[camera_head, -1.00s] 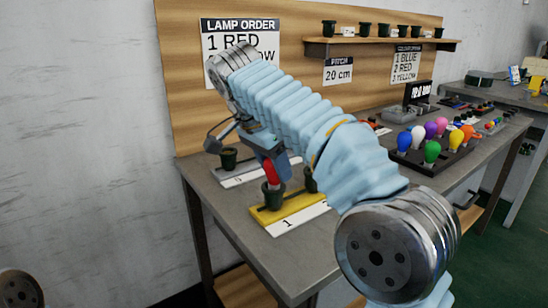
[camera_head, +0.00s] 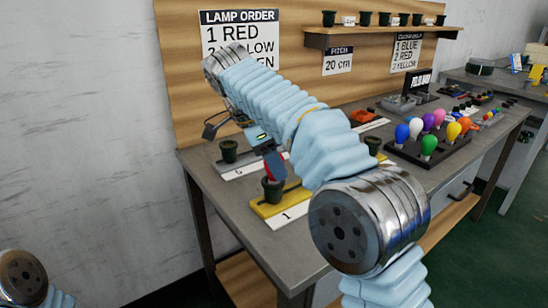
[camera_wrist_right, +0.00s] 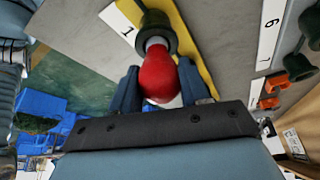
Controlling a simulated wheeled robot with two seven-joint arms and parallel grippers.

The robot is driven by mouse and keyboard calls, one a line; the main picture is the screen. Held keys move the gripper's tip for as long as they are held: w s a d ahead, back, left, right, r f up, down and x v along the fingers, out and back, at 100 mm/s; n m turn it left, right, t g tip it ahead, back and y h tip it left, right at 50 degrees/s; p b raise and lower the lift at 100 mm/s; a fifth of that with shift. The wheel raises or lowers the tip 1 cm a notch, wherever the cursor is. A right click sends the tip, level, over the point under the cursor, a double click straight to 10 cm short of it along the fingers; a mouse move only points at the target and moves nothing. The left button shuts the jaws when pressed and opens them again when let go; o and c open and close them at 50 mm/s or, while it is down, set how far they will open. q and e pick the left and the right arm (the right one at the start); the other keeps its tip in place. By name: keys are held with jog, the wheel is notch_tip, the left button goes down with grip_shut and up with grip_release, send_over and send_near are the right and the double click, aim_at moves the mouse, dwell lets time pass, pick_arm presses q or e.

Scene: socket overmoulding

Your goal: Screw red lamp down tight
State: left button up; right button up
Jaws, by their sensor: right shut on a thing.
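The red lamp (camera_head: 269,170) is mostly hidden by my right gripper (camera_head: 276,160) in the head view. In the right wrist view the red lamp (camera_wrist_right: 160,74) sits between the two dark fingers of my right gripper (camera_wrist_right: 160,88), which is shut on it. Its pale neck end is at the mouth of a dark green socket (camera_wrist_right: 155,22). I cannot tell how deep the thread sits. In the head view that socket (camera_head: 273,190) stands upright on the yellow strip (camera_head: 262,209) by the card marked 1. My left gripper is out of view.
A dark socket (camera_head: 228,151) stands behind on a grey strip. Another dark socket (camera_head: 373,144) is right of my right arm. A black rack of coloured lamps (camera_head: 440,147) stands at right, with small trays behind it. The bench front at left is clear.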

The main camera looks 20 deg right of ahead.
jog(key=shift+r+m+g+p, duration=0.25)
jog(key=shift+m+g+p, duration=0.4)
jog(key=shift+m, duration=0.55)
jog(key=shift+f+m, duration=0.25)
jog(key=shift+m, duration=0.55)
jog(key=o, duration=1.2)
